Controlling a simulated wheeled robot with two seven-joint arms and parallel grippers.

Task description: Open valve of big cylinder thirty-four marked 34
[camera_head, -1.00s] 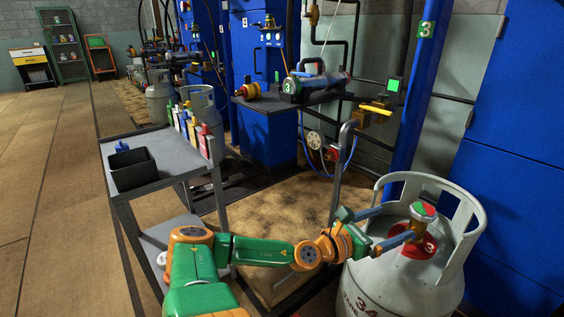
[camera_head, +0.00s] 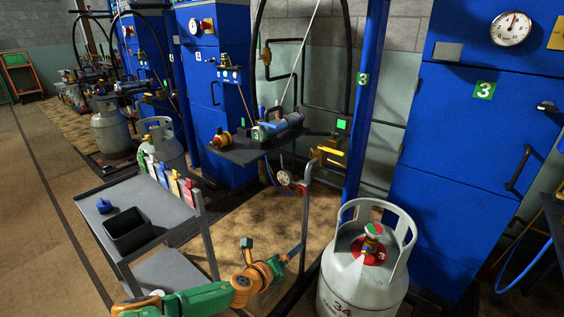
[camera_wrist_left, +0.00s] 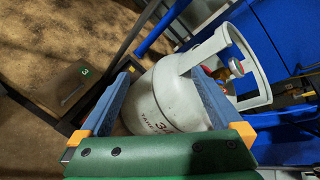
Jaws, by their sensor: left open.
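The big grey cylinder (camera_head: 343,284) marked 34 stands upright at the lower right of the head view. Its valve (camera_head: 373,231) has a red and green top and sits inside the open collar above a red disc. My left gripper (camera_head: 272,262) is to the left of the cylinder, apart from the valve. In the left wrist view its two blue fingers (camera_wrist_left: 160,78) are spread with nothing gripped. The cylinder (camera_wrist_left: 155,103) shows beyond and between them, with the valve (camera_wrist_left: 238,68) to the right of the fingers. My right gripper is not seen.
A grey cart (camera_head: 165,226) with a black bin (camera_head: 128,232) stands left of my arm. A dark shelf (camera_head: 240,153) with a fitting marked 3 is behind. Blue cabinets (camera_head: 440,190) stand behind the cylinder. A grey post (camera_head: 304,215) rises between the shelf and cylinder.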

